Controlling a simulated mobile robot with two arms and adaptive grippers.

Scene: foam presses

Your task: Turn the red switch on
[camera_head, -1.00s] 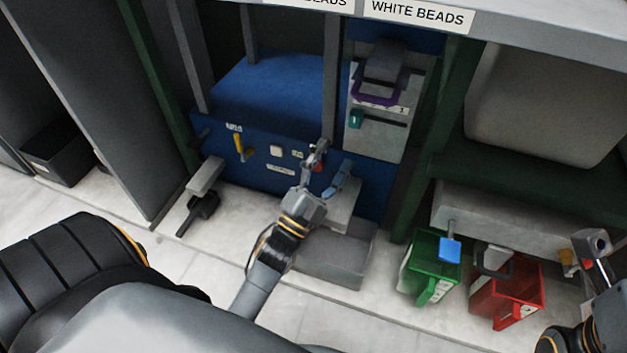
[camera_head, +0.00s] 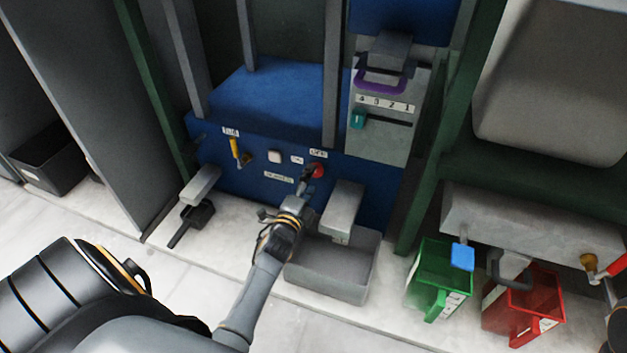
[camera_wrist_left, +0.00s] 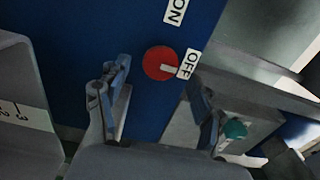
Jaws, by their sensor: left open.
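The red switch (camera_head: 317,170) is a round knob on the blue front panel of the press. In the left wrist view the red switch (camera_wrist_left: 160,63) has a white pointer turned toward the OFF label (camera_wrist_left: 188,64); the ON label (camera_wrist_left: 175,10) is above. My left gripper (camera_head: 307,183) is just in front of the switch and partly overlaps it in the head view. In the wrist view its two fingers are spread, one left and one right of the knob, with nothing between them gripped.
A grey block (camera_head: 343,205) juts out right of the switch, above a grey bin (camera_head: 330,270). A yellow lever (camera_head: 235,148) and white button (camera_head: 274,156) are left on the panel. Green (camera_head: 440,275) and red (camera_head: 525,305) boxes stand at right.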

